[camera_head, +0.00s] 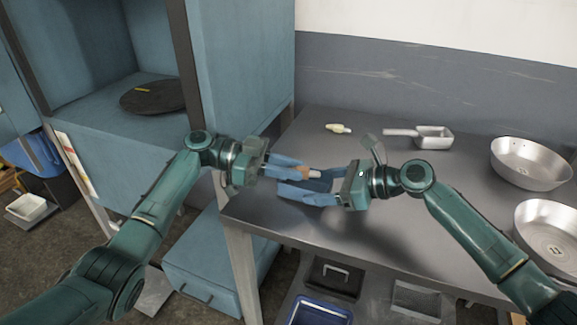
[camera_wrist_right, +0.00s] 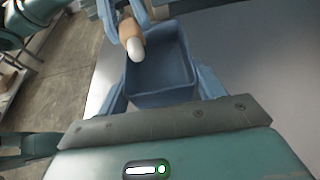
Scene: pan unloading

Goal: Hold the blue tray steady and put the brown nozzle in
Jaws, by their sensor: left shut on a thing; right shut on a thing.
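The blue tray (camera_head: 318,186) is at the left part of the metal table, between my two grippers. In the right wrist view the tray (camera_wrist_right: 158,98) looks empty inside, apart from what hangs over it. My right gripper (camera_wrist_right: 162,90) is shut on the tray, its fingers at two opposite sides. My left gripper (camera_head: 298,171) is shut on the brown nozzle (camera_head: 304,172), which has a whitish tip. In the right wrist view the nozzle (camera_wrist_right: 129,28) is at the tray's far left corner, tip over the opening. I cannot tell whether it touches the tray.
A small cream-and-yellow piece (camera_head: 338,128) and a metal scoop (camera_head: 433,137) lie at the back of the table (camera_head: 400,190). Two round pans (camera_head: 531,162) (camera_head: 549,237) stand at the right. A blue cabinet (camera_head: 240,60) stands at the left.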

